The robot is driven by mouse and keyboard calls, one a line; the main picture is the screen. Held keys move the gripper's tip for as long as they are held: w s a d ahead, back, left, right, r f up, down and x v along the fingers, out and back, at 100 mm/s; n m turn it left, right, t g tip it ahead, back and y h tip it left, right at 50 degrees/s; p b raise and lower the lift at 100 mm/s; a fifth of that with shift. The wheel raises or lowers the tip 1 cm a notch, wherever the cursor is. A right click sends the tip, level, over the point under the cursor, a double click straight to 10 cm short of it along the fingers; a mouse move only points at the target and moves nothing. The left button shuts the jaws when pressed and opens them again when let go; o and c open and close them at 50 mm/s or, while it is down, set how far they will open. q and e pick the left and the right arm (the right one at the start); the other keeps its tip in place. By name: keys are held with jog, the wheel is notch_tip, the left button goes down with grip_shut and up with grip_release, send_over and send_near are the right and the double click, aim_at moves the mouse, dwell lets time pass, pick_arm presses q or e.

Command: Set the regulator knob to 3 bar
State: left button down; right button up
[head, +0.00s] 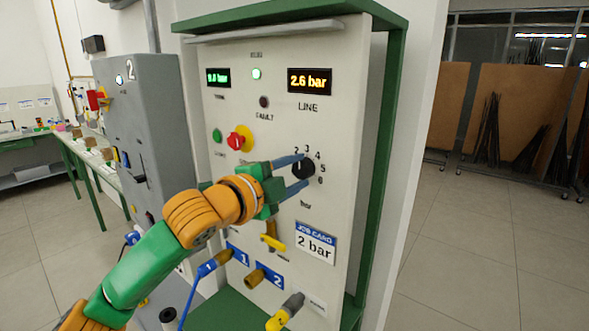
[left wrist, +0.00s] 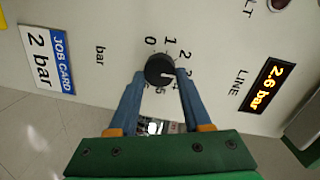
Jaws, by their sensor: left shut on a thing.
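The black regulator knob (head: 303,169) sits on the pale panel inside a ring of numerals; it also shows in the left wrist view (left wrist: 159,69). My left gripper (head: 298,173) is shut on the knob, with one blue finger on each side; its fingers also show in the left wrist view (left wrist: 160,80). A pale mark on the knob appears to point near the 2 and 3, but is too small to read exactly. The line display (head: 310,81) reads 2.6 bar, also in the left wrist view (left wrist: 272,85). My right gripper is not in view.
A job card (head: 315,243) below the knob reads 2 bar. A red stop button (head: 238,138), a yellow lever (head: 272,237) and hose ports 1 and 2 are on the same panel. A grey cabinet (head: 150,120) stands left. Floor at right is clear.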

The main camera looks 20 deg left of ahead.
pick_arm(q)
jog(key=shift+r, duration=0.1)
dwell(0.3)
jog(key=c, duration=0.6)
grip_release()
jog(key=shift+c, duration=0.2)
jog(key=o, duration=0.3)
jog(key=shift+w, duration=0.15)
jog(key=shift+s+a, duration=0.1)
jog(key=shift+s, duration=0.15)
jog(key=b+v, duration=0.3)
jog(key=v, duration=0.3)
jog(key=shift+s, duration=0.35)
